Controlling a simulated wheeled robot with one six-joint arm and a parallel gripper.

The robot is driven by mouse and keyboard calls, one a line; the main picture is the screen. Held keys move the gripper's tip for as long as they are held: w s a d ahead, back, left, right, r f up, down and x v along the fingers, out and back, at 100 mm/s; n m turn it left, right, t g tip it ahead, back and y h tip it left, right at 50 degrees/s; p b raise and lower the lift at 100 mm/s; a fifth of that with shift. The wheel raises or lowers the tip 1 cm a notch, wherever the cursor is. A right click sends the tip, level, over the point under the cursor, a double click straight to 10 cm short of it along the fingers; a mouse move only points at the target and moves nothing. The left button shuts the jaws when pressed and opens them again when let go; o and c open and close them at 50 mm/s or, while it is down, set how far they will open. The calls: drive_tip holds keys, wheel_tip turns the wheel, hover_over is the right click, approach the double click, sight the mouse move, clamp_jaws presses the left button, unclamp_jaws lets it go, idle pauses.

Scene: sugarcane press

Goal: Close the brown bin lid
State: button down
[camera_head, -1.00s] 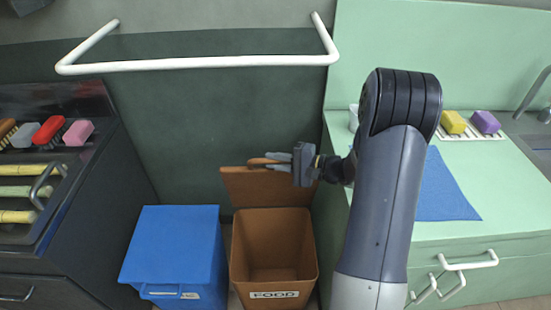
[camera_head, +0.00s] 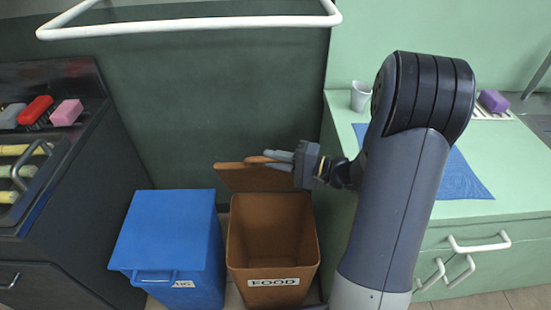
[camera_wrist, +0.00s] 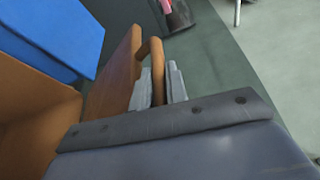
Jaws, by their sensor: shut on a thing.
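The brown bin (camera_head: 240,250) stands open on the floor with a FOOD label on its front. Its brown lid (camera_head: 238,178) is raised at the back of the bin, tilted up. My gripper (camera_head: 275,158) is at the lid's upper right edge, shut on the lid's brown handle (camera_head: 256,159). In the wrist view the handle (camera_wrist: 157,62) lies between the two grey fingers (camera_wrist: 160,88), next to the lid panel (camera_wrist: 118,72). The bin's inside looks empty from the head view.
A blue bin (camera_head: 170,235) with its lid shut stands just left of the brown bin. A green counter (camera_head: 480,215) with drawer handles is on the right, and a dark press unit (camera_head: 80,190) on the left. A white rail (camera_head: 190,26) crosses above.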

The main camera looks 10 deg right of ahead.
drive_tip(key=c, duration=1.4)
unclamp_jaws()
drive_tip(key=v, duration=0.7)
drive_tip(key=shift+s+d, duration=0.15)
drive_tip(key=shift+d, duration=0.05)
drive_tip(key=shift+c, duration=0.4)
